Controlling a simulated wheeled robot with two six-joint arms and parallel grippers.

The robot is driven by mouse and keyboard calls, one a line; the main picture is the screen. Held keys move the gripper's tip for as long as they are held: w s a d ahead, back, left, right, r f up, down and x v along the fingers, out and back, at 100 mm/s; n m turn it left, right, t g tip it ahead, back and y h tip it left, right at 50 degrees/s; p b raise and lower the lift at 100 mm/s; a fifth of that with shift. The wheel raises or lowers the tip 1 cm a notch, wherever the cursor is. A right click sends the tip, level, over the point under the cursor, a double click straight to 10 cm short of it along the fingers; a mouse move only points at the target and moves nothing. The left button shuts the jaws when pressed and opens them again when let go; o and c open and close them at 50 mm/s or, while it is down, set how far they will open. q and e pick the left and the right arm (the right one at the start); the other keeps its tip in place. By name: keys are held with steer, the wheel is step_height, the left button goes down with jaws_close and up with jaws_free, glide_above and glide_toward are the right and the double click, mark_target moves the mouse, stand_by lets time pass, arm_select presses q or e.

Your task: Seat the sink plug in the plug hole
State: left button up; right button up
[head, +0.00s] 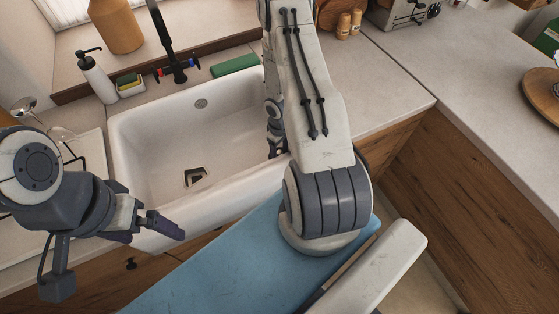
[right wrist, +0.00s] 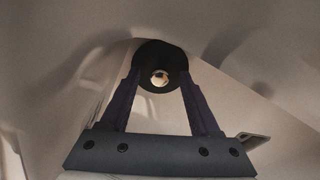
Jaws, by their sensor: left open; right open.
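The white sink (head: 128,150) fills the left middle of the head view. The sink plug, a black disc with a shiny round knob (right wrist: 160,77), shows in the right wrist view. My right gripper (right wrist: 160,85) is open, with its two fingers on either side of the plug; I cannot tell whether they touch it. My left gripper (head: 158,232) is open and empty over the sink's front left edge.
A black tap (head: 172,50) stands behind the sink. A soap bottle (head: 97,78), a sponge holder (head: 130,86) and a green sponge (head: 235,65) sit along the back. The right-hand counter (head: 390,95) is mostly clear near the sink.

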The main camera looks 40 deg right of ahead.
steer(key=shift+r, duration=0.1)
steer(key=shift+c, duration=0.3)
jaws_close()
stand_by(1.0)
